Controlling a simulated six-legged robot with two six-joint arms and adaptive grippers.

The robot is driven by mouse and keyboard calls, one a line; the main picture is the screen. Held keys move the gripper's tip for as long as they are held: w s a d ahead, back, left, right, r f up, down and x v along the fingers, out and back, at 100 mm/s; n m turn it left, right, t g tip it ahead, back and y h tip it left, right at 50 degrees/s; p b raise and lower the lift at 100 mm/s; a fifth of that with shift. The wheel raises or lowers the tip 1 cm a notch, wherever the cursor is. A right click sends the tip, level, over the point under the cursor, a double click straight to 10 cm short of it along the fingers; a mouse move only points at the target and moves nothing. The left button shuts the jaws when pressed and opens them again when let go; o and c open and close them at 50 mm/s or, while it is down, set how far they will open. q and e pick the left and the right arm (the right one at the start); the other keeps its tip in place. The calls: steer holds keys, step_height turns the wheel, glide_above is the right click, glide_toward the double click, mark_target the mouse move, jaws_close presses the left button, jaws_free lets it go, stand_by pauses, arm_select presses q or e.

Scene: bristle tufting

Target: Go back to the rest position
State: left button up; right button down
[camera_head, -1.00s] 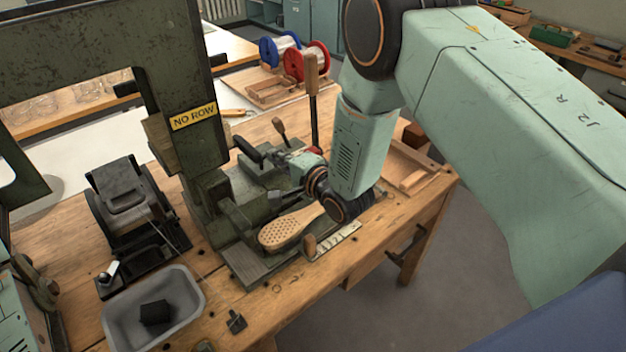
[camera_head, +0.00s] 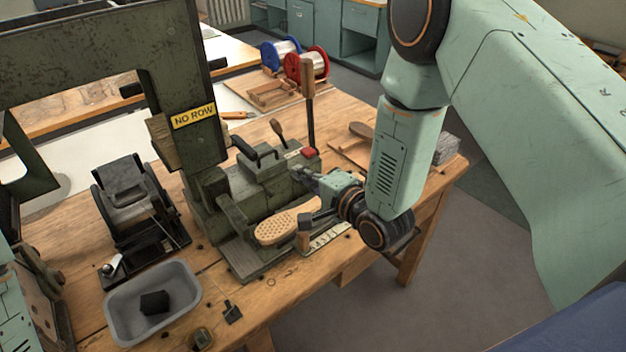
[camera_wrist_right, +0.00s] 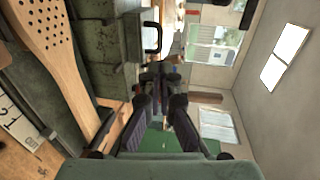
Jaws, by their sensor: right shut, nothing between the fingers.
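My right gripper (camera_head: 308,176) is shut and empty, pointing left beside the green tufting machine (camera_head: 262,180). In the right wrist view the closed fingers (camera_wrist_right: 160,74) meet in front of the machine. The wooden brush block with its holes (camera_head: 284,226) lies at the foot of the machine, just left of and below my right wrist; it also shows in the wrist view (camera_wrist_right: 52,38), apart from the fingers. My left gripper is not in view.
A machine lever with a wooden handle (camera_head: 308,90) stands upright close behind the gripper. A grey tray (camera_head: 125,318) holds a dark piece. Blue and red spools (camera_head: 306,66) stand at the back. Floor (camera_head: 465,235) is open right of the bench.

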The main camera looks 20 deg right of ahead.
steer(key=s+d+f+n+g+h, duration=0.1)
steer(key=s+f+n+g, duration=0.1)
steer(key=s+f, duration=0.3)
steer(key=s+d+f+n+g+h+b, duration=0.1)
steer(key=s+f+n+g, duration=0.1)
steer(key=s+f+n, duration=0.2)
steer(key=s+d+f+n+g+h+b, duration=0.1)
steer(key=s+d+f+n+g, duration=0.1)
steer(key=s+f, duration=0.3)
steer(key=shift+s+d+f+n+g, duration=0.1)
steer(key=shift+s+f+n+g, duration=0.35)
steer(key=shift+n, duration=0.35)
steer(key=s+d+f+n+g+h+b, duration=0.1)
steer(key=s+f+n+g+b, duration=0.1)
steer(key=s+f, duration=0.4)
steer(key=s+d+f+n+g+h+b, duration=0.1)
steer(key=s+f+g+b, duration=0.4)
steer(key=s, duration=1.1)
step_height(320, 180, down, 2)
steer(key=shift+s+n+g, duration=0.4)
steer(key=shift+n+g, duration=0.05)
steer(key=shift+n, duration=0.05)
